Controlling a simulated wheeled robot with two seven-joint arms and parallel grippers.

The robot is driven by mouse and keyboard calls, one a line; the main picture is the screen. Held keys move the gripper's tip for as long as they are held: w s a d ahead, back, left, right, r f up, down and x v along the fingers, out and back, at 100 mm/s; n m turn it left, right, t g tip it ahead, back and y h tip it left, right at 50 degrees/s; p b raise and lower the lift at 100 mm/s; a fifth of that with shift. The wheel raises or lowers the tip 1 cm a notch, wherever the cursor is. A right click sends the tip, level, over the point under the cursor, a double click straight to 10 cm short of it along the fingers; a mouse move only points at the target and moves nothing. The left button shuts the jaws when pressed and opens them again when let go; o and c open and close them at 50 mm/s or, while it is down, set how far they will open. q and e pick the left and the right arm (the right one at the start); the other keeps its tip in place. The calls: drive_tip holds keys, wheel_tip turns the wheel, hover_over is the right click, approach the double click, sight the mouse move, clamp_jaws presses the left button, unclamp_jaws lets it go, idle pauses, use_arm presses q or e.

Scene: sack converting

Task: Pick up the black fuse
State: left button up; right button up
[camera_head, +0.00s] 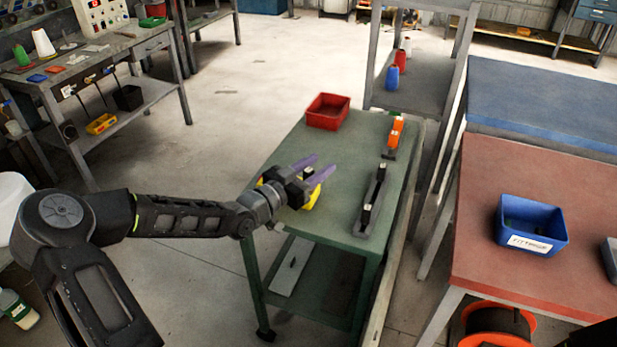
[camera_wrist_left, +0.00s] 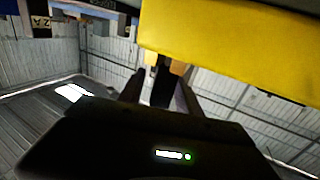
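My left gripper (camera_head: 326,165) is over the green table, with its two purple fingers apart and pointing away to the right. A yellow thing (camera_head: 312,198), probably a bin, is directly below and behind the gripper, mostly hidden by it. In the left wrist view the yellow thing (camera_wrist_left: 230,45) fills the upper right, very close. There a dark upright shape (camera_wrist_left: 161,85) shows between the fingers of my left gripper (camera_wrist_left: 160,88). It may be the black fuse, but I cannot tell, nor whether the fingers touch it. My right gripper is not in view.
An orange object (camera_head: 396,131) stands behind the rail. A blue bin (camera_head: 531,225) sits on the red-topped table at the right.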

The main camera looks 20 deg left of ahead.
use_arm(q)
clamp_jaws()
idle(0.5)
wheel_tip(320, 180, up, 10)
drive_tip(key=p, duration=0.1)
idle(0.4)
idle(0.5)
